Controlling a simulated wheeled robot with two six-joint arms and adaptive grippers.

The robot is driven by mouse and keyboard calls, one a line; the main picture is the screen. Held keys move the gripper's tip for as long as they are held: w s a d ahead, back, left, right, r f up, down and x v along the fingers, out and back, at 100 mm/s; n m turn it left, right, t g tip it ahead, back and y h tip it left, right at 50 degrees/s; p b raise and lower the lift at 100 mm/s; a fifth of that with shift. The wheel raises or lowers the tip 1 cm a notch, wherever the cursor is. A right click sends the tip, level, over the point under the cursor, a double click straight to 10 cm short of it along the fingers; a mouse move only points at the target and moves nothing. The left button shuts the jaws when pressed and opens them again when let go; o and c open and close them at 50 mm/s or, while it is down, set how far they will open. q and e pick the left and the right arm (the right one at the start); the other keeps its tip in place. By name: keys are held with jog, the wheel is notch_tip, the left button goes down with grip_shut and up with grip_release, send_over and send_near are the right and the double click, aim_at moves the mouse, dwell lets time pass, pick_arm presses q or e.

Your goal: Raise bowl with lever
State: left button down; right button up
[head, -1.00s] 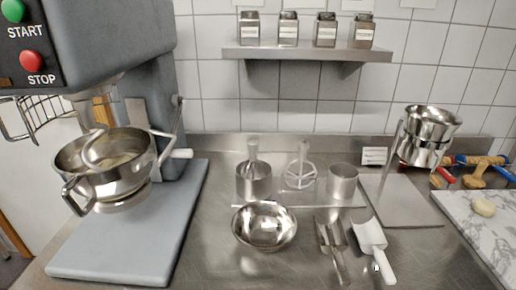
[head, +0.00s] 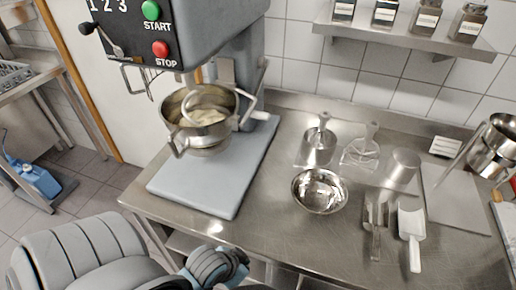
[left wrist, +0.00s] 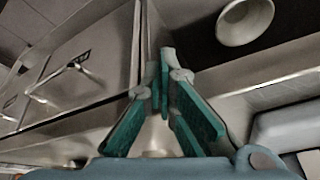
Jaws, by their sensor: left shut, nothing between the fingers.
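The metal mixing bowl (head: 183,137) hangs on the grey mixer (head: 215,35) and holds a pale mass. The lever, a thin rod with a white handle (head: 261,116), is at the mixer's right side. In the head view my left arm reaches in from the lower left, well in front of and below the mixer; its fingers cannot be made out there. In the left wrist view my left gripper (left wrist: 164,73) has its green-padded fingers together with nothing between them, apart from the lever. My right gripper is not in view.
On the steel counter are a loose bowl (head: 320,191), a measuring cup (head: 404,168) and a white scoop (head: 410,235). The counter front (head: 225,240) lies near my left arm. A shelf with jars (head: 400,35) is behind. A pale round thing (left wrist: 245,20) shows in the left wrist view.

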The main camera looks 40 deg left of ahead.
pick_arm(q)
jog(key=w+d+r+t+h, duration=0.1)
jog(key=w+r, duration=0.2)
jog(key=w+d+r+m+t+h, duration=0.1)
jog(key=w+d+r+t, duration=0.1)
jog(key=w+r, duration=0.1)
jog(key=w+d+r+m+t+h, duration=0.1)
jog(key=w+r+t, duration=0.1)
jog(key=w+r, duration=0.1)
jog(key=shift+w+d, duration=0.15)
jog(key=shift+w, duration=0.25)
jog(key=w+a+r+t+h, duration=0.1)
jog(key=w+a+r+t, duration=0.1)
jog(key=w+r+t, duration=0.35)
jog(key=w+a+r+n+t+y, duration=0.2)
jog(key=a+r+n+t+y, duration=0.15)
jog(key=a+r+y, duration=0.35)
jog(key=w+a+r+n+t+y, duration=0.15)
jog(key=a+n+y, duration=0.25)
jog(key=a, duration=0.6)
jog(key=f+b+x, duration=0.2)
jog(key=x, duration=0.8)
jog(key=shift+w+t, duration=0.35)
jog(key=shift+w, duration=0.3)
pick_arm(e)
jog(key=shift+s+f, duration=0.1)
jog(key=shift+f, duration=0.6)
pick_arm(q)
jog(key=shift+a, duration=0.1)
